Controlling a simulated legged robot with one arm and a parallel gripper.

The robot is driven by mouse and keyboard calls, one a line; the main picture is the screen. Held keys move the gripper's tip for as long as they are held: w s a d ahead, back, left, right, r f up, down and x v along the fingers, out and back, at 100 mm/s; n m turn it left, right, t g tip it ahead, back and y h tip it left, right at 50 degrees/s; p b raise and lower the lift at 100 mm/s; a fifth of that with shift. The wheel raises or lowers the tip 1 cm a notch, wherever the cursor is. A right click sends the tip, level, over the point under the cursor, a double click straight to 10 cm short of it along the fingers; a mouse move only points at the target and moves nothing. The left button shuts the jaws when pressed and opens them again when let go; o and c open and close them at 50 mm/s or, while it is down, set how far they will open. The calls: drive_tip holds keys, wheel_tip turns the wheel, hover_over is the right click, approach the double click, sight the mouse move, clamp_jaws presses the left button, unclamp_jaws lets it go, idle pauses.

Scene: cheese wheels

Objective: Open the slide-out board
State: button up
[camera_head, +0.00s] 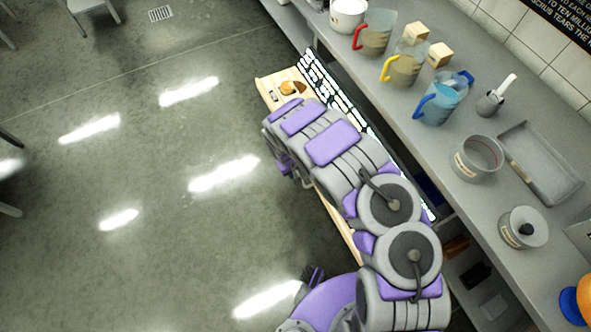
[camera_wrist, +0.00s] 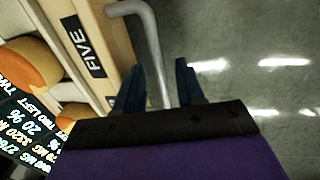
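The slide-out board is pale wood; its far end (camera_head: 265,86) shows beyond my arm in the head view, below the counter. In the wrist view its wooden front (camera_wrist: 102,32) carries a black label reading FIVE. A grey metal bar handle (camera_wrist: 150,45) curves out from that front. My gripper (camera_wrist: 160,78) has two dark blue fingers standing apart, and the handle passes between them. I cannot tell whether either finger touches it. In the head view my arm hides the gripper, the handle and most of the board.
Orange cheese wheels (camera_wrist: 32,62) sit behind the wooden front. A black panel with white text (camera_wrist: 25,125) is beside them. The grey counter (camera_head: 430,150) above holds several jugs, a grey pot (camera_head: 478,158) and a tray (camera_head: 540,165). The concrete floor (camera_head: 140,150) left of my arm is clear.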

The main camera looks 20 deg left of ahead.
drive_tip(key=shift+r, duration=0.6)
wheel_tip(320, 180, up, 16)
drive_tip(key=s+a+p, duration=0.2)
drive_tip(key=p, duration=0.1)
drive_tip(key=shift+s+p, duration=0.2)
drive_tip(key=shift+p, duration=0.2)
drive_tip(key=shift+f, duration=0.15)
drive_tip(key=w+d+r+m+g+h, duration=0.1)
drive_tip(key=d+r+m, duration=0.2)
drive_tip(key=d+r, duration=0.8)
drive_tip(key=w+d+r+m, duration=0.1)
drive_tip(key=d+r+m, duration=0.2)
drive_tip(key=d+r, duration=0.85)
drive_tip(key=s+d+r+m+g, duration=0.1)
drive_tip(key=s+d+r, duration=0.1)
drive_tip(key=s+d, duration=0.3)
drive_tip(key=s+d+r+m+y+b, duration=0.1)
drive_tip(key=s+d, duration=0.4)
drive_tip(key=s, duration=0.8)
drive_tip(key=s+d+r+m+g+y, duration=0.1)
drive_tip(key=s+d+r+m, duration=0.1)
drive_tip(key=s+d+r, duration=0.2)
drive_tip(key=s+d, duration=0.2)
drive_tip(key=s, duration=0.2)
drive_tip(key=shift+s+m+g+b, duration=0.3)
drive_tip(key=shift+s+b, duration=0.05)
drive_tip(key=shift+s, duration=0.05)
